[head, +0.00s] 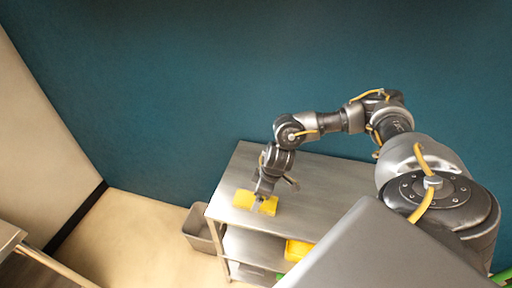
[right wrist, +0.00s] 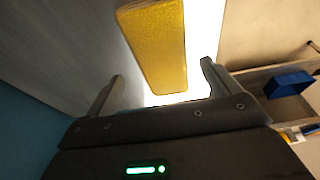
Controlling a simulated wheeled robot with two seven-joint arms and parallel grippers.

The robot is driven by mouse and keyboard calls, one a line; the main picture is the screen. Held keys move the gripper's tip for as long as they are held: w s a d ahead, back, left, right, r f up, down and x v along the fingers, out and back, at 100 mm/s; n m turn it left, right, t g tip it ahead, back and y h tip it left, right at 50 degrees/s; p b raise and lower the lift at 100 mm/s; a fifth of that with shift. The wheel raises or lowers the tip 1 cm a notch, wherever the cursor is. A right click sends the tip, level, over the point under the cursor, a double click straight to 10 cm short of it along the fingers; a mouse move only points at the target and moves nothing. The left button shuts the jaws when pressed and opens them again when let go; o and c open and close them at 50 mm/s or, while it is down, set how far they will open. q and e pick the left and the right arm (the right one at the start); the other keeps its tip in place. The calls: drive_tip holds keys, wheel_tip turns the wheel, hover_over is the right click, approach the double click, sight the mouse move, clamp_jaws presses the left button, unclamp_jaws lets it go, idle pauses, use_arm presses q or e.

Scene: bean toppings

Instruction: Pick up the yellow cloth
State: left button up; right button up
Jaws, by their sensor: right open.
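The yellow cloth (head: 244,200) lies on the top of the metal shelf unit (head: 330,180), near its left end. In the right wrist view the cloth (right wrist: 158,45) is a long yellow block just beyond my fingers. My right gripper (head: 262,196) is above the cloth in the head view and hides part of it. In the right wrist view my right gripper (right wrist: 162,80) is open, its fingers wide apart with the cloth's near end in line with the gap. I cannot tell whether they touch it. My left gripper does not show.
A grey bin (head: 198,230) stands on the floor left of the shelf unit. A yellow item (head: 297,250) sits on a lower shelf. In the right wrist view a blue container (right wrist: 288,83) shows at the right. A teal wall (head: 200,80) stands behind the unit.

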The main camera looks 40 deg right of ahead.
sight(243, 199)
drive_tip(key=x, duration=0.3)
drive_tip(key=shift+a+f, duration=0.1)
drive_tip(key=shift+f, duration=0.15)
drive_tip(key=c, duration=1.1)
drive_tip(key=shift+r, duration=0.1)
